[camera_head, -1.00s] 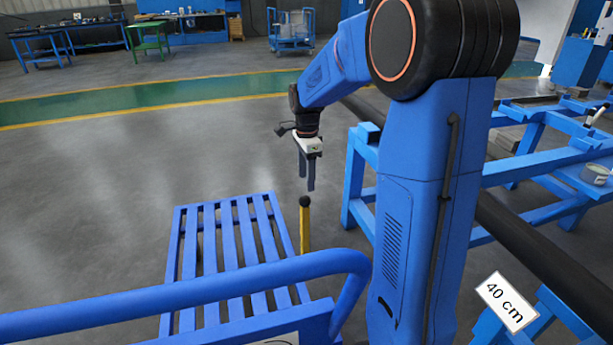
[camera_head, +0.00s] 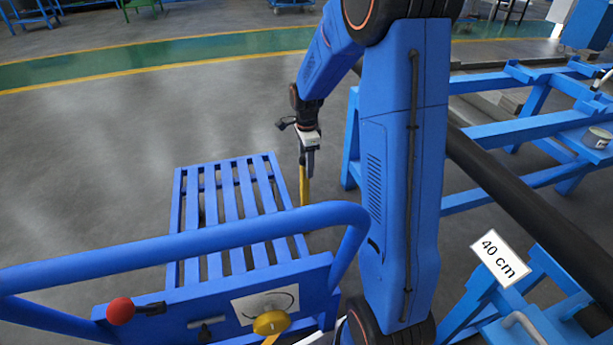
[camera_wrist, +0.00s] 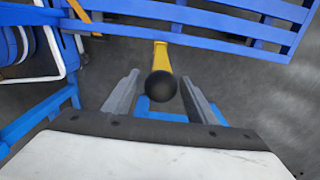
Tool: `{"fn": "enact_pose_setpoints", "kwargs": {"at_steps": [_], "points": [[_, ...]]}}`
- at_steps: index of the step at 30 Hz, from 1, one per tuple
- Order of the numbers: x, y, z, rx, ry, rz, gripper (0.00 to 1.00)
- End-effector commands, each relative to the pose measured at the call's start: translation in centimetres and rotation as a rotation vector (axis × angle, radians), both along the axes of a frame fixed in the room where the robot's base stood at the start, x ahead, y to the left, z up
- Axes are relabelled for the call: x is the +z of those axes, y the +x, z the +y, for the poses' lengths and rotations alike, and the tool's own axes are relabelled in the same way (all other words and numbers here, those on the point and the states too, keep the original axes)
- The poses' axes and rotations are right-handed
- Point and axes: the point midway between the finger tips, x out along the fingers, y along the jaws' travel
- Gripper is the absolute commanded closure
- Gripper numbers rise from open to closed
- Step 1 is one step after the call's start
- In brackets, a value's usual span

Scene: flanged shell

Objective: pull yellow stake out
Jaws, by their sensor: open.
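The yellow stake (camera_head: 305,190) stands upright at the right edge of the blue slatted platform (camera_head: 228,190). In the wrist view the stake (camera_wrist: 161,55) shows behind its round black knob (camera_wrist: 161,85). My gripper (camera_head: 307,170) is over the top of the stake and points down. In the wrist view the two open grey fingers of my gripper (camera_wrist: 160,78) stand left and right of the knob, with visible gaps on both sides. In the head view the fingers hide the knob. The lower end of the stake is hard to make out.
A blue handrail (camera_head: 190,238) crosses in front of the platform, above a panel with a red knob (camera_head: 121,310) and a yellow knob (camera_head: 270,322). A blue rack (camera_head: 480,205) with a long black bar (camera_head: 540,225) stands at the right. The floor at the left is clear.

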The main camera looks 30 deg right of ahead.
Motion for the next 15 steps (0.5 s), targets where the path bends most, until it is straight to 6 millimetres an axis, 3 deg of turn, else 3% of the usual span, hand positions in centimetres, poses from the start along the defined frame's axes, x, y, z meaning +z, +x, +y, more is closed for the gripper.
{"fn": "enact_pose_setpoints", "kwargs": {"at_steps": [6, 15], "points": [[-3.4, -0.1, 0.0, 0.0, 0.001, 0.003, 0.48], [-5.6, 0.0, 0.0, 0.0, 0.0, 0.0, 0.48]]}}
